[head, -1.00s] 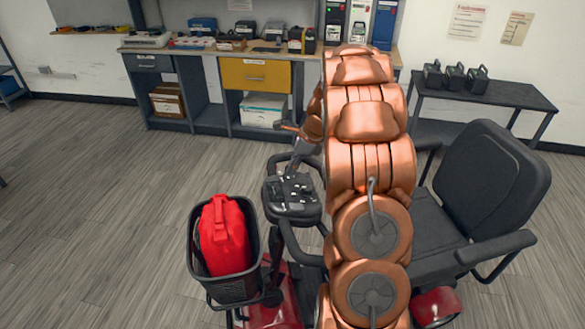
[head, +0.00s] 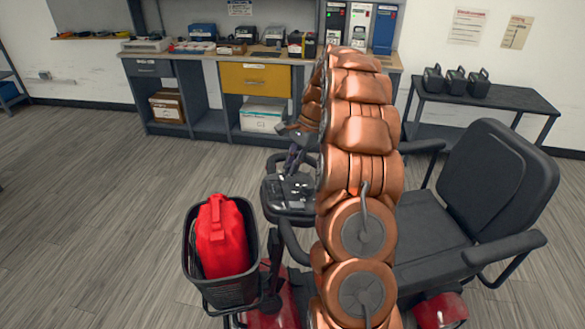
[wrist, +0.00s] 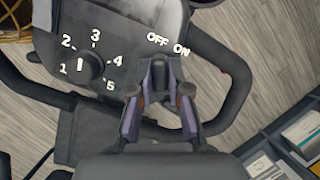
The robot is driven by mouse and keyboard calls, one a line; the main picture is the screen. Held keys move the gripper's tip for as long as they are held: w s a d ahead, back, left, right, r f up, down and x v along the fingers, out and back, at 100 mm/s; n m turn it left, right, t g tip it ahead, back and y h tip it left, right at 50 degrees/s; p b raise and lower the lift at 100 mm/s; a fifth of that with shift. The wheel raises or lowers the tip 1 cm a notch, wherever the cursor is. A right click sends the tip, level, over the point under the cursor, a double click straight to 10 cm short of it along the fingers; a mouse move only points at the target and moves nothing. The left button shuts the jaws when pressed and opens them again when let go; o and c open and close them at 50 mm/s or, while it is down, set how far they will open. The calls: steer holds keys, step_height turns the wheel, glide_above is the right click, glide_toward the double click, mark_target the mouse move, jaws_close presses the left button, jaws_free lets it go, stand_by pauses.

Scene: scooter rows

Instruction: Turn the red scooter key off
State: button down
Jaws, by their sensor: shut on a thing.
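The red scooter (head: 272,306) stands in front of me, with its dark control console (head: 289,194) at the handlebar. In the wrist view, a dark key (wrist: 159,73) stands on the console below the white OFF and ON marks. Its visible upper end lies nearest the OFF mark, with ON to the right. My gripper (wrist: 160,92) is shut on the key, one finger on each side. The key's lower part is partly hidden between the fingers. In the head view my gripper (head: 295,158) is small above the console.
A speed dial (wrist: 90,66) marked 1 to 5 sits left of the key. The handlebar loop (wrist: 235,75) curves close around the right. A black basket (head: 240,290) holds a red can (head: 221,238). The seat (head: 489,190) is right of my arm. A workbench (head: 215,57) stands behind.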

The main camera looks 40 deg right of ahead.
steer(key=shift+f+n, duration=0.1)
steer(key=shift+n, duration=0.4)
steer(key=c, duration=1.1)
jaws_free()
steer(key=shift+v, duration=3.8)
steer(key=shift+a, duration=0.1)
